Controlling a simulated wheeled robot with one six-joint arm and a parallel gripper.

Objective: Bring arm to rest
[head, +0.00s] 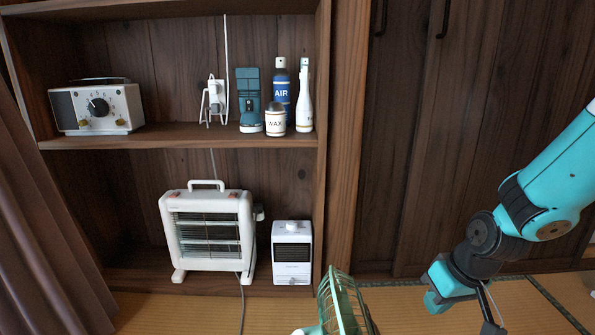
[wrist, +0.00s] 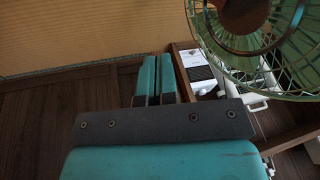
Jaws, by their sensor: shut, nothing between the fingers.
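My gripper (wrist: 157,80) shows in the wrist view with its two teal fingers side by side, shut and empty. The fingers point away from a dark plate with several screws. In the head view my arm hangs bent at the right, in front of the dark wooden doors. Its lower end is low in the picture, to the right of the green fan (head: 343,305), and apart from it. I cannot make out the fingertips in the head view. In the wrist view the fan (wrist: 265,45) is at the upper right, beside the fingers and not touching them.
A wooden shelf (head: 180,137) holds a radio (head: 98,107), bottles and a wax can (head: 275,120). Below stand a white electric heater (head: 209,232) and a small white fan heater (head: 292,252). A curtain (head: 45,220) hangs at left. Tatami (head: 400,308) lies open between fan and arm.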

